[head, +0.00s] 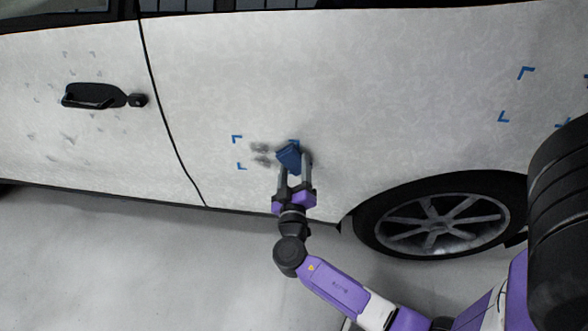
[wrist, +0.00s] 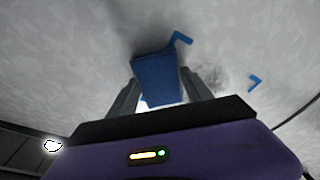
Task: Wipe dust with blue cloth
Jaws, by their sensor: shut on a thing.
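The blue cloth (head: 289,157) is held at the white car's side panel (head: 330,70), by the right edge of a dusty patch. My gripper (head: 297,170) is shut on the cloth, which also shows between the fingers in the wrist view (wrist: 157,78). I cannot tell for sure whether the cloth touches the panel. Grey dust smudges (head: 262,153) lie just left of the cloth, inside blue corner marks (head: 238,139). In the wrist view, dust (wrist: 208,78) shows to the right of the fingers. The cloth and gripper hide part of the marked area.
A black door handle (head: 92,97) sticks out at the left, with more dark smudges around it. Another set of blue corner marks (head: 525,73) is at the upper right. A wheel (head: 440,222) is at the lower right. The grey floor (head: 130,260) is clear at lower left.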

